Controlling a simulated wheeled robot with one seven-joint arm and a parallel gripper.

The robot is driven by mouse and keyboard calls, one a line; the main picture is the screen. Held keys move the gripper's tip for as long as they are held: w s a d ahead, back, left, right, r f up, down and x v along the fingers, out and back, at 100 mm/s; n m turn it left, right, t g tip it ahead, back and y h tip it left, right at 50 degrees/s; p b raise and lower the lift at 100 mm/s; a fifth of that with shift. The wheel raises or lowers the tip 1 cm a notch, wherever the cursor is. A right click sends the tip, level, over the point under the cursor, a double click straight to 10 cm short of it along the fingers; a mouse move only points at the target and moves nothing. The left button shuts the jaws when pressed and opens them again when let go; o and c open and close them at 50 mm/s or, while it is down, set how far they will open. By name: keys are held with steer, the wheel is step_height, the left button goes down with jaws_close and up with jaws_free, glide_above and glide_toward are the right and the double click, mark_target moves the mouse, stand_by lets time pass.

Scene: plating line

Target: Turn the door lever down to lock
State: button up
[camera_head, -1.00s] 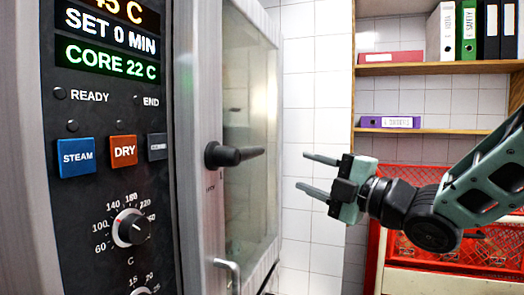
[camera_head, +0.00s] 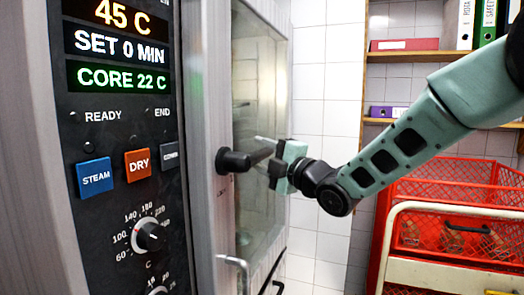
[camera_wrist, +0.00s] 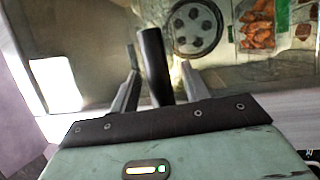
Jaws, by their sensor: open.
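The black door lever (camera_head: 240,160) sticks out sideways to the right from its round hub on the oven door's edge, roughly level. In the wrist view the lever (camera_wrist: 153,65) stands between the two grey fingers. My gripper (camera_head: 262,150) is at the lever's free end, with its fingers open on either side of it. In the wrist view my gripper (camera_wrist: 158,85) shows gaps beside the lever, and I cannot tell whether either finger touches it. The glass oven door (camera_head: 262,75) looks closed.
The control panel (camera_head: 120,200) with displays, buttons and knobs is left of the door. A metal bar handle (camera_head: 238,268) sits below the lever. Red crates (camera_head: 450,185) and a cream-railed cart (camera_head: 440,265) stand at the right. Shelves with binders (camera_head: 404,44) are behind.

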jaws_close()
steer(key=shift+f, duration=0.1)
steer(key=shift+f+m+h+b, duration=0.4)
steer(key=shift+f+m+b, duration=0.45)
steer(key=shift+m+b, duration=0.15)
steer(key=s+a+f+m+g+p, duration=0.1)
steer(key=s+f+m+g+p, duration=0.1)
steer(key=s+m+p, duration=0.1)
steer(key=s+a+f+m+g+h+p, duration=0.1)
steer(key=s+f+m+g+p, duration=0.1)
steer(key=s+f+m+p, duration=0.1)
steer(key=s+a+f+m+g+h+p, duration=0.1)
steer(key=s+f+m+g+p, duration=0.1)
steer(key=m, duration=0.4)
steer(key=shift+s+a+f+m+g+p, duration=0.1)
steer(key=shift+s+f+m+g+p, duration=0.15)
steer(key=shift+p, duration=0.35)
steer(key=shift+s+a+m+g+p, duration=0.15)
steer(key=shift+s+p, duration=0.15)
steer(key=shift+p, duration=0.3)
